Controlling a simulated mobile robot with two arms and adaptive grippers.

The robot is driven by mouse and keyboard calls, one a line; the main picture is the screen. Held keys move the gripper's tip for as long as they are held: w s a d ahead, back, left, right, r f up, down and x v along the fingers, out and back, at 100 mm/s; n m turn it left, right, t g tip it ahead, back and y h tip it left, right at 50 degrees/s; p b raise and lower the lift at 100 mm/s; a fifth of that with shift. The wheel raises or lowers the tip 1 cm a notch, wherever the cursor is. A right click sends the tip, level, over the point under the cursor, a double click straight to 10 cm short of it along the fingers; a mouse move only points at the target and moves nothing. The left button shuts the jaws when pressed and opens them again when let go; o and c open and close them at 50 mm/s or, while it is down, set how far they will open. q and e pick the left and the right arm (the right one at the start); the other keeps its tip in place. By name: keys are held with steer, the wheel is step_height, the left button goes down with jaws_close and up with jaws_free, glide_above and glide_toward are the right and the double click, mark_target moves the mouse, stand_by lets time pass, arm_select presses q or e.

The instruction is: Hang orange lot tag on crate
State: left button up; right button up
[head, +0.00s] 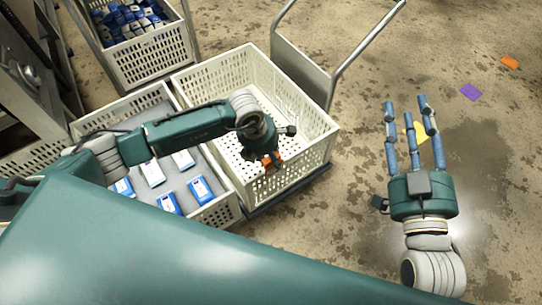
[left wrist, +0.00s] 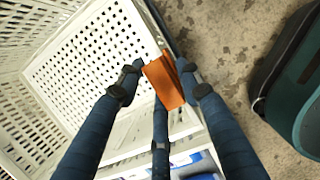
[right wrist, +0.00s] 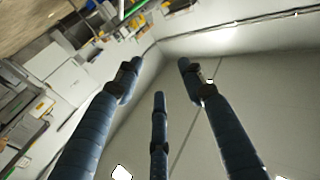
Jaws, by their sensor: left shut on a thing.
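My left gripper (head: 268,163) is shut on the orange lot tag (left wrist: 165,84), which sits between its fingers. In the head view the tag (head: 264,163) is mostly hidden under the gripper, inside the outline of the empty white crate (head: 320,140). In the left wrist view the tag overlaps the rim of the crate (left wrist: 70,55), with the floor beyond. I cannot tell whether the tag touches the crate. My right gripper (head: 408,112) has its fingers spread, open and empty, over the floor to the right.
A second crate (head: 222,212) with blue-and-white packs stands to the left, under my left arm. Another filled crate (head: 155,60) is at the back left. A cart with a metal handle (head: 345,65) stands behind. Yellow (head: 418,131), purple (head: 470,92) and orange (head: 510,62) pieces lie on the floor.

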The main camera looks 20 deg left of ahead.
arm_select(q)
steer(key=shift+f, duration=0.1)
arm_select(e)
steer(key=shift+r, duration=0.25)
steer(key=shift+r+t, duration=0.25)
steer(key=shift+t, duration=0.05)
arm_select(q)
steer(key=shift+f, duration=0.2)
arm_select(e)
steer(key=shift+s+a+r, duration=0.1)
steer(key=shift+r, duration=0.4)
steer(key=shift+r+t, duration=0.25)
steer(key=shift+t, duration=0.15)
arm_select(q)
steer(key=shift+f, duration=0.1)
arm_select(e)
steer(key=shift+r, duration=0.1)
arm_select(q)
steer(key=shift+b, duration=0.35)
arm_select(e)
steer(key=shift+s+r+y, duration=0.15)
steer(key=shift+r+y, duration=0.15)
steer(key=shift+r, duration=0.05)
arm_select(q)
steer(key=shift+f, duration=0.1)
arm_select(e)
steer(key=shift+r, duration=0.1)
steer(key=shift+r+t, duration=0.25)
steer(key=shift+t, duration=0.15)
